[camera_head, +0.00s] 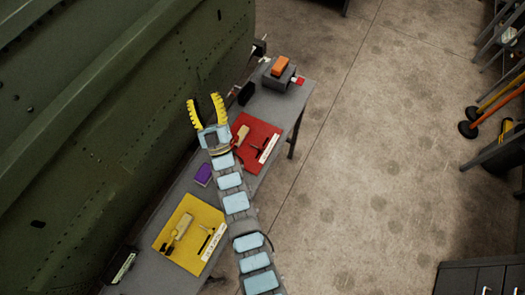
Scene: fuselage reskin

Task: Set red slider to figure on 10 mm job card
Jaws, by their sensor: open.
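A small red part (298,81) shows on the right side of a grey device (277,78) at the bench's far end; I cannot tell if it is the red slider. White cards with dark print lie on the red mat (268,148) and on the yellow mat (213,244). The print is too small to read, so I cannot tell which is the 10 mm job card. My gripper (204,99), with yellow fingers, is open and empty. It points away from me, left of the grey device and apart from it in the picture.
The grey bench (293,103) holds a red mat (243,128) and a yellow mat (176,240) with tools, a purple block (203,174) and a black object (246,93). A green riveted fuselage (110,110) walls the left side.

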